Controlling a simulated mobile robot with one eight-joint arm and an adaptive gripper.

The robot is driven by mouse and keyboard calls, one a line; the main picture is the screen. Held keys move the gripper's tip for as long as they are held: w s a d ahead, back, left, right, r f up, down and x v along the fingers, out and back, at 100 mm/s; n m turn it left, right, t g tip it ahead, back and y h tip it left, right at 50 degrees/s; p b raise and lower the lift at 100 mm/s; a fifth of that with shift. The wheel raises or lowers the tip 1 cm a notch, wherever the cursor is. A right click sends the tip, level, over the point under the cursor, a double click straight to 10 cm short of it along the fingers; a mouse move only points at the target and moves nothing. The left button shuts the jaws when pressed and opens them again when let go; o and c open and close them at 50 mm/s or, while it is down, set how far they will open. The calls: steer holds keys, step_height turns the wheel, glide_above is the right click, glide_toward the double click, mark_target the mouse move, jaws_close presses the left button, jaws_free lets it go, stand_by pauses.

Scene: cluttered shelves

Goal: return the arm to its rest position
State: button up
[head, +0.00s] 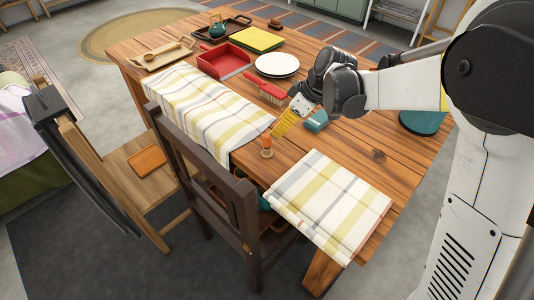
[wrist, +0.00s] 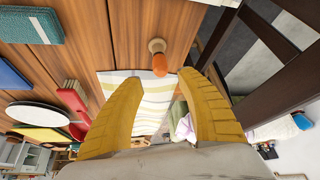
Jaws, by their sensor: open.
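My gripper (head: 284,124) has yellow fingers and hangs over the wooden table (head: 370,133), near its front edge. In the wrist view, my gripper (wrist: 163,88) is open, with its two fingers wide apart and nothing between them. A small wooden item with an orange top (head: 267,146) stands upright on the table just below and left of the fingers. It also shows in the wrist view (wrist: 159,64), beyond the fingertips and apart from them. My white arm reaches in from the right.
Checked cloths (head: 330,205) drape over the front edge. A dark chair (head: 205,165) stands close to the table. A teal box (head: 316,121), a red brush (head: 268,90), a white plate (head: 277,65) and a red tray (head: 222,61) lie nearby. A round teal item (head: 422,122) is at right.

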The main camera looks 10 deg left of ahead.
steer(key=s+d+r+m+t+h, duration=0.25)
steer(key=s+d+r+m, duration=0.45)
steer(key=s+d+r, duration=0.35)
steer(key=s+d+f+m+t+h, duration=0.1)
steer(key=s+d+m+t+h, duration=0.2)
steer(key=s+d+m, duration=0.4)
steer(key=s+d, duration=0.3)
steer(key=s, duration=0.3)
steer(key=shift+s+d+f, duration=0.2)
steer(key=shift+d, duration=0.1)
